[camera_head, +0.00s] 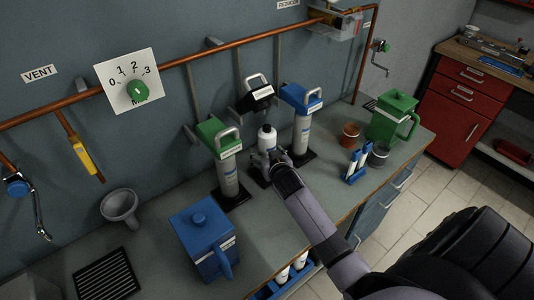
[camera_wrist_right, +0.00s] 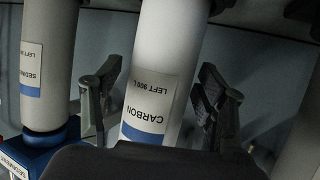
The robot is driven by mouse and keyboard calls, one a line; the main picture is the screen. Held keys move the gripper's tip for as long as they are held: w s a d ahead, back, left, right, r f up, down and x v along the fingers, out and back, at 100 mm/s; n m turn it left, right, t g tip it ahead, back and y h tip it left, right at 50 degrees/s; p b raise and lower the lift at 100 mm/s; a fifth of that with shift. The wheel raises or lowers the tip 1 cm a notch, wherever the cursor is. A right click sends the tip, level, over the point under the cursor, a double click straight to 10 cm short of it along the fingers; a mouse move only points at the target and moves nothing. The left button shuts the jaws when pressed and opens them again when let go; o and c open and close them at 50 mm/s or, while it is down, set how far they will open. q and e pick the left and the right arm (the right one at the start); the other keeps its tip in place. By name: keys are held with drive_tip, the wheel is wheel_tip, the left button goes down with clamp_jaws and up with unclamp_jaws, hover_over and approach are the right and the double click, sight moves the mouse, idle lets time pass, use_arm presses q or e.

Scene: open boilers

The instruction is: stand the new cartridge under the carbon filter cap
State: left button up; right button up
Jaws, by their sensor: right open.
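The white cartridge (camera_head: 267,138) stands upright under the black carbon filter cap (camera_head: 257,96), with a small gap below the cap. In the wrist view the right gripper (camera_wrist_right: 157,103) is open, one finger on each side of the cartridge, with visible gaps. The cartridge's foot is hidden by my gripper. My left gripper is not in view.
A green-capped filter (camera_head: 226,170) stands left of the cartridge and a blue-capped one (camera_head: 302,125) right. Copper pipe (camera_head: 205,63) runs along the wall.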

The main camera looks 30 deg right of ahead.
drive_tip(key=shift+r, duration=0.1)
drive_tip(key=b+v, duration=0.1)
drive_tip(key=v, duration=1.1)
drive_tip(key=shift+b, duration=0.35)
drive_tip(key=shift+c, duration=0.3)
idle(0.6)
